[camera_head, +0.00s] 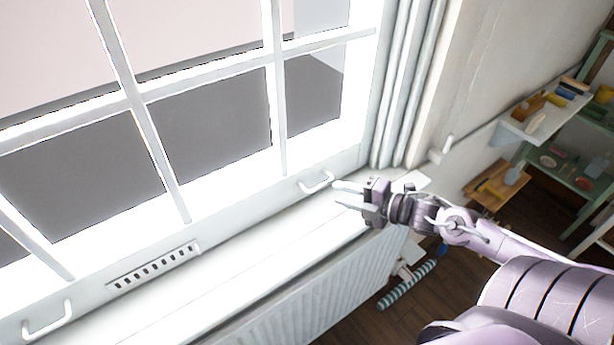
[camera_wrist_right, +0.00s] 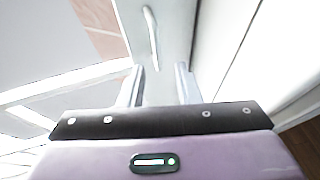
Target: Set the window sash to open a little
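The white window sash (camera_head: 225,217) fills the left of the head view. Its bottom rail sits close along the sill, and I see no clear gap under it. It carries a right pull handle (camera_head: 317,183) and a left pull handle (camera_head: 47,319). My right gripper (camera_head: 337,195) is just right of the right handle, apart from it. In the wrist view that handle (camera_wrist_right: 152,35) stands ahead of the fingers, roughly in line with the space between them. The right gripper (camera_wrist_right: 159,84) is open and empty. My left gripper is out of view.
A slotted vent (camera_head: 154,268) sits on the rail between the handles. Below the sill (camera_head: 225,285) is a white radiator (camera_head: 310,285). A striped roll (camera_head: 407,284) lies on the wood floor. Shelves with small items (camera_head: 540,120) stand at right.

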